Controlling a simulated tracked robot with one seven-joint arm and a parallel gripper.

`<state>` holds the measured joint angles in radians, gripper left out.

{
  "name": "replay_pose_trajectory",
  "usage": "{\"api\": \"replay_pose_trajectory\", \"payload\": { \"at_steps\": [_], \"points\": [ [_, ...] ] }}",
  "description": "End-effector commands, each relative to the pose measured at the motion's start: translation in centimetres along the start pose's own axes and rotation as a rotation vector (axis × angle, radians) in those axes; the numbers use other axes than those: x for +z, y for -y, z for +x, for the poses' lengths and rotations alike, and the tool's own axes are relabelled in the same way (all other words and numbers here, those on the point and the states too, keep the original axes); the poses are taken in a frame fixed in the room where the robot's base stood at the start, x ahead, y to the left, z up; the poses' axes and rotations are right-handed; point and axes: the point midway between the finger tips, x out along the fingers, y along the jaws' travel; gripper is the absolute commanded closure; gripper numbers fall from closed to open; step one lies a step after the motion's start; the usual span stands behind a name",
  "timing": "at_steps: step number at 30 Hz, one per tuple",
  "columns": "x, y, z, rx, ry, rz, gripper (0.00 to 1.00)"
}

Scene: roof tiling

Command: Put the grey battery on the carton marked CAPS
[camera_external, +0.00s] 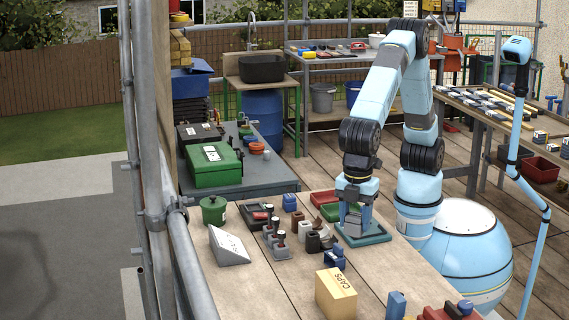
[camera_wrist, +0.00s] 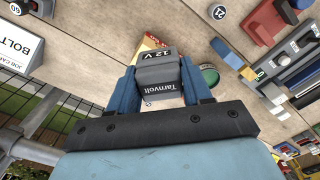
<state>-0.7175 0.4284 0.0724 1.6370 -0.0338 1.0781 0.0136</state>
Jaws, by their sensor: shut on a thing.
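My gripper (camera_external: 353,228) points down over the teal tray (camera_external: 378,239) at the right side of the bench. In the wrist view my gripper (camera_wrist: 160,70) has its two blue fingers shut on the sides of the grey battery (camera_wrist: 157,88), marked Tarnvolt and 12 V. In the external view the fingers mostly hide the battery, and I cannot tell whether it touches the tray. The tan carton marked CAPS (camera_external: 336,295) stands on the bench nearer the camera, left of and apart from my gripper.
Between gripper and carton lie small blue parts (camera_external: 334,258). Grey-based knobbed pieces (camera_external: 279,242), a white wedge sign (camera_external: 229,246) and a green pot (camera_external: 213,210) stand further left. A blue item (camera_external: 396,306) stands right of the carton. A scaffold pole (camera_external: 190,250) edges the bench.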

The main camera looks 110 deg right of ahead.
Motion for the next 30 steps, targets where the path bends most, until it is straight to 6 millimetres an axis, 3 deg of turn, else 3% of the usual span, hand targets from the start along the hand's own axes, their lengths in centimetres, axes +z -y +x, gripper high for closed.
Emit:
{"api": "replay_pose_trajectory", "payload": {
  "at_steps": [4, 12, 22, 30],
  "points": [
    [-2.7, -0.4, 1.3, 0.0, 0.0, 0.0, 0.89],
    [-5.9, -0.9, 5.3, 0.0, 0.0, -0.001, 0.89],
    [-7.3, -1.1, 7.0, 0.0, 0.0, 0.0, 0.89],
    [-7.4, -1.2, 10.1, 0.0, 0.0, 0.001, 0.89]
  ]
}}
